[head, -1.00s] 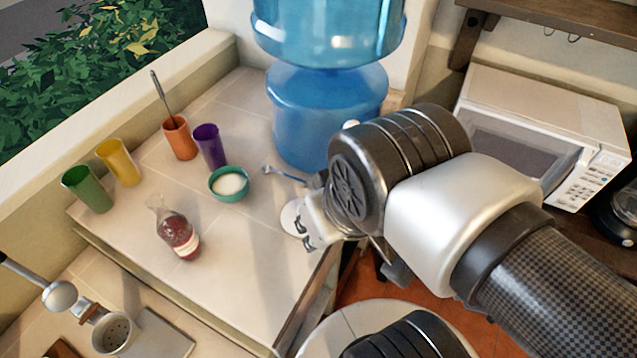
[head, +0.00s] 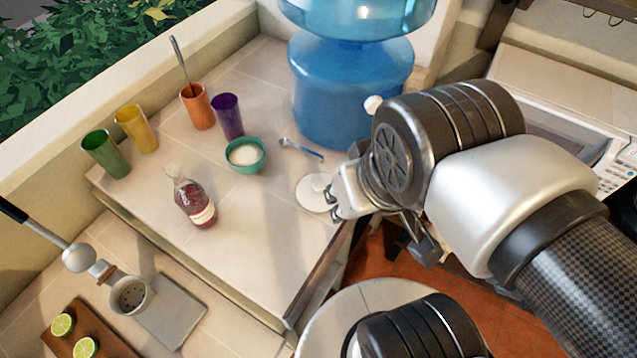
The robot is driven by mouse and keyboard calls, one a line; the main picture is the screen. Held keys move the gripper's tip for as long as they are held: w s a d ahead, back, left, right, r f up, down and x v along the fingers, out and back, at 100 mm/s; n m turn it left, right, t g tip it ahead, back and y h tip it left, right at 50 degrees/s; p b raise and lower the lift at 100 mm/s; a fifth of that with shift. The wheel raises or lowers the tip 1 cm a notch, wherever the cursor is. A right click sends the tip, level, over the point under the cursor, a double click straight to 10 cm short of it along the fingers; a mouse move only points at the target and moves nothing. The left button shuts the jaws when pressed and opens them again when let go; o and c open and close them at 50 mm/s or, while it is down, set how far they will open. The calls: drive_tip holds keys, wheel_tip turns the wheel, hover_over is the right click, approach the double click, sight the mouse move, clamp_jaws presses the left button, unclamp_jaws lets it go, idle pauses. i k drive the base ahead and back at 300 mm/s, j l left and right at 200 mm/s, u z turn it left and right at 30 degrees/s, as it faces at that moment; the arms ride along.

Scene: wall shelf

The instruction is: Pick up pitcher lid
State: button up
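The pitcher lid (head: 313,193) appears to be the white round disc with a small raised knob, lying flat on the tiled counter near its right edge. My gripper (head: 332,201) is at the right side of the disc, its fingers close to the knob. The fingers are small in view and partly hidden by my wrist. I cannot tell whether they touch the lid or how far apart they are.
A blue water jug (head: 345,95) stands behind. Purple (head: 228,117), orange (head: 198,107), yellow (head: 136,128) and green (head: 105,153) cups line the left.

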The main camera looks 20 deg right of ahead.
sight(309, 193)
drive_tip(key=u, duration=0.45)
drive_tip(key=k+j+u, duration=0.1)
drive_tip(key=u, duration=0.4)
drive_tip(key=j+u, duration=0.1)
drive_tip(key=u, duration=0.35)
drive_tip(key=j+u, duration=0.1)
drive_tip(key=u, duration=0.35)
drive_tip(key=k+j+u, duration=0.1)
drive_tip(key=u, duration=0.35)
drive_tip(key=k+l, duration=0.15)
drive_tip(key=l, duration=0.15)
drive_tip(key=k+l, duration=0.15)
drive_tip(key=l, duration=0.15)
drive_tip(key=k+l+z, duration=0.1)
drive_tip(key=l+z, duration=0.15)
drive_tip(key=z, duration=0.15)
drive_tip(key=k+l+z, duration=0.1)
drive_tip(key=l+z, duration=0.15)
drive_tip(key=z, duration=0.15)
drive_tip(key=l+z, duration=0.25)
drive_tip(key=z, duration=0.45)
